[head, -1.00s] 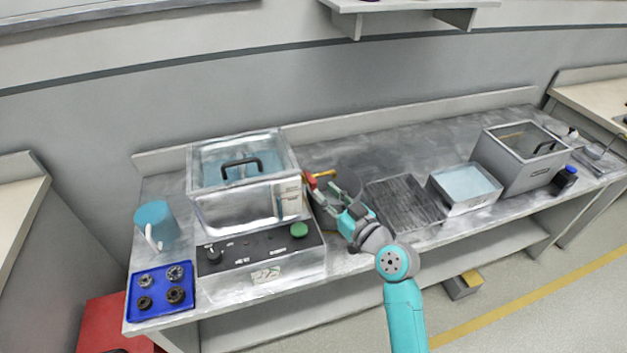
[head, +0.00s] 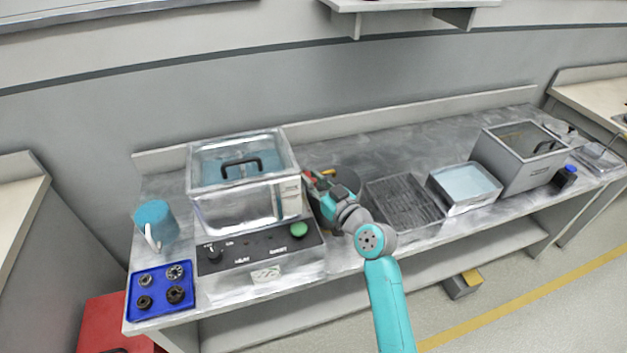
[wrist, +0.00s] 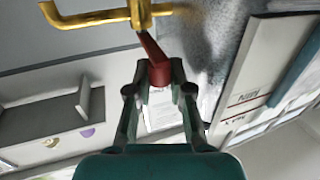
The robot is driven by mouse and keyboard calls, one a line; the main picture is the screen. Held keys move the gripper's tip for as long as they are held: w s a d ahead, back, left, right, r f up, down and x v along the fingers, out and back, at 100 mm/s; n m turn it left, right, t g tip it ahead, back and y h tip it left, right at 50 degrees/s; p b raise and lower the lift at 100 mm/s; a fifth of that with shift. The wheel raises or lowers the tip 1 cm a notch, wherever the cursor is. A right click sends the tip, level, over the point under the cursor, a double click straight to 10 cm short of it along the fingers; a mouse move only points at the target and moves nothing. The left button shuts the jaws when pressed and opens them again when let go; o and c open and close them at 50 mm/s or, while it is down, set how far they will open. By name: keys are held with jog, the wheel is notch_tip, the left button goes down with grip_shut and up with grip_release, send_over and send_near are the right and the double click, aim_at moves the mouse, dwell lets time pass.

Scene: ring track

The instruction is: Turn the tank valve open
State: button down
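The tank (head: 250,205) is a clear-sided metal bath with a lidded top and black handle, standing on a control unit at the left of the bench. Its valve is a brass pipe (wrist: 95,18) with a red lever (wrist: 158,68). In the head view, the red lever (head: 308,178) and a bit of brass show at the tank's right side. My gripper (wrist: 160,75) is closed in around the lever's end, one finger on each side, and appears to grip it. In the head view, my gripper (head: 318,184) partly hides the valve.
A dark round pot (head: 347,178) is close behind my gripper. A ridged drain tray (head: 400,203), an open water basin (head: 466,185) and a lidded grey bath (head: 520,160) stand to the right.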

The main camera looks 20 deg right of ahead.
jog(key=shift+d+y, duration=0.2)
jog(key=shift+y, duration=0.1)
jog(key=shift+w+d+n+g+y, duration=0.4)
jog(key=shift+d+n+g+y, duration=0.4)
jog(key=shift+n+g+y, duration=0.9)
jog(key=shift+w+d+n+g+y, duration=0.45)
jog(key=shift+d+n+g+y, duration=0.3)
jog(key=shift+n+g+y, duration=0.95)
jog(key=shift+w+d+n+g+y, duration=0.4)
jog(key=shift+d+n+g+y, duration=0.4)
jog(key=shift+n+g+y, duration=0.9)
jog(key=shift+g, duration=0.3)
jog(key=c, duration=1.3)
grip_release()
jog(key=shift+d, duration=0.1)
